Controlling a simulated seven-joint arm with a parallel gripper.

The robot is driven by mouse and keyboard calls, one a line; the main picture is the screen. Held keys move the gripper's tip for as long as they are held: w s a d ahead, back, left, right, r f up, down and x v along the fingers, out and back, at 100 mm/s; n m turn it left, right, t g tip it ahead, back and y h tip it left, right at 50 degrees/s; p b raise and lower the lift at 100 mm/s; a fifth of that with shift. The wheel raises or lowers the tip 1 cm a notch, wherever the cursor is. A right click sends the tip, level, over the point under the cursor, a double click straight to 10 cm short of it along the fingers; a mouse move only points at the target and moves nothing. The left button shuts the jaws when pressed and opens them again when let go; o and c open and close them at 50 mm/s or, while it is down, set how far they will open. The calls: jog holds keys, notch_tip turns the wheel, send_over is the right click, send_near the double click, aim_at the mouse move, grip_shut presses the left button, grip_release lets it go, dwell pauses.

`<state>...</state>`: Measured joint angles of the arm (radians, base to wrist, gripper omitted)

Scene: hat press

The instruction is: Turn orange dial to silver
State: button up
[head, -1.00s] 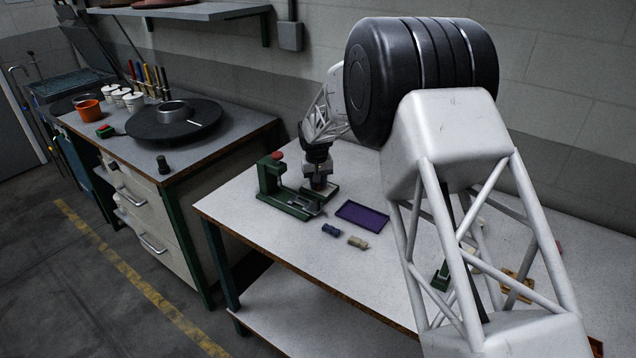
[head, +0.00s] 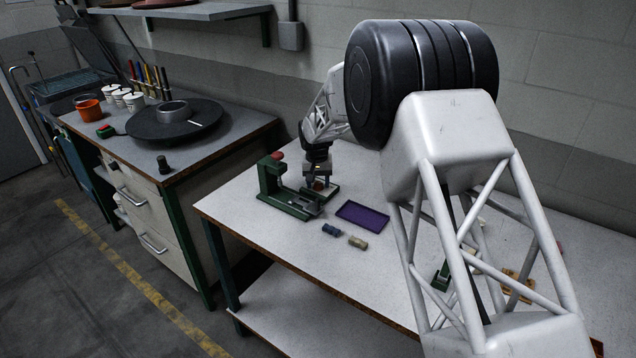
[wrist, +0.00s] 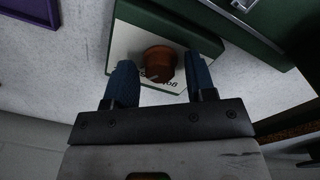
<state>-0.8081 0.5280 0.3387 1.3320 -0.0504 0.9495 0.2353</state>
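The orange dial (wrist: 159,63) is a round knob on a pale plate (wrist: 122,45) set on a green base (wrist: 180,20). No "silver" mark is readable.
A green press (head: 285,190) with a red knob stands directly left of the dial. A purple tray (head: 362,215) lies to the right. A blue piece (head: 331,230) and a tan piece (head: 357,242) lie in front. The table's front edge is clear.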

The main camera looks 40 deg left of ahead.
aim_at(317, 183)
dwell(0.3)
jog(key=shift+s+a+r, duration=0.1)
jog(key=shift+r, duration=1.85)
jog(key=shift+s+a+r, duration=0.1)
jog(key=shift+r, duration=1.8)
jog(key=shift+w+d, duration=0.1)
